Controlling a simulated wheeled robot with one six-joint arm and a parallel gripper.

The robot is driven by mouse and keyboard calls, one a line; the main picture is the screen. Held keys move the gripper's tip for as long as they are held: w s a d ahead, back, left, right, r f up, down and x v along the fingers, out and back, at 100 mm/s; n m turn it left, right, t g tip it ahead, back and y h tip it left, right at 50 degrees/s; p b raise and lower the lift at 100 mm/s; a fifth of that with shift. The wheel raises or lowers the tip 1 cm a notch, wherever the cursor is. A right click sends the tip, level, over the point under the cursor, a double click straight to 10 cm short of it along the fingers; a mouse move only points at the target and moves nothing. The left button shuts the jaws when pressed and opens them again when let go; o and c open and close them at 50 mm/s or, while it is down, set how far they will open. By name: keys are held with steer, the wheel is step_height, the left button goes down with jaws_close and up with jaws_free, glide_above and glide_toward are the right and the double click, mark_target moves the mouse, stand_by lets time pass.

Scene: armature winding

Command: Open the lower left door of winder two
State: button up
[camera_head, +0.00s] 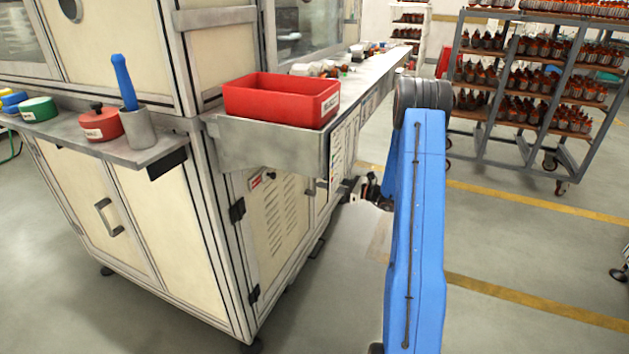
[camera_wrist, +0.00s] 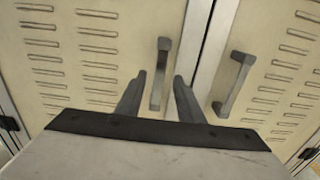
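In the wrist view, two cream louvred doors meet at a vertical seam, and both look shut. The left door (camera_wrist: 95,60) carries a grey bar handle (camera_wrist: 161,75) near the seam; the right door (camera_wrist: 285,80) has its own handle (camera_wrist: 236,84). My gripper (camera_wrist: 159,76) is open, and the left handle shows between its two fingers. I cannot tell whether the fingers touch it or how deep they reach. In the head view, a louvred lower door (camera_head: 275,222) is on the cabinet's right side; my gripper end is small and partly hidden by my blue arm.
A red bin (camera_head: 281,98) sits on the metal ledge (camera_head: 265,145) above the doors. Another ledge on the left holds a blue-handled tool (camera_head: 124,83) and spools. Laden shelving (camera_head: 530,95) stands at the back right.

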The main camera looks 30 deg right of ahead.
mark_target(314, 192)
steer(key=shift+x, duration=2.9)
jaws_close()
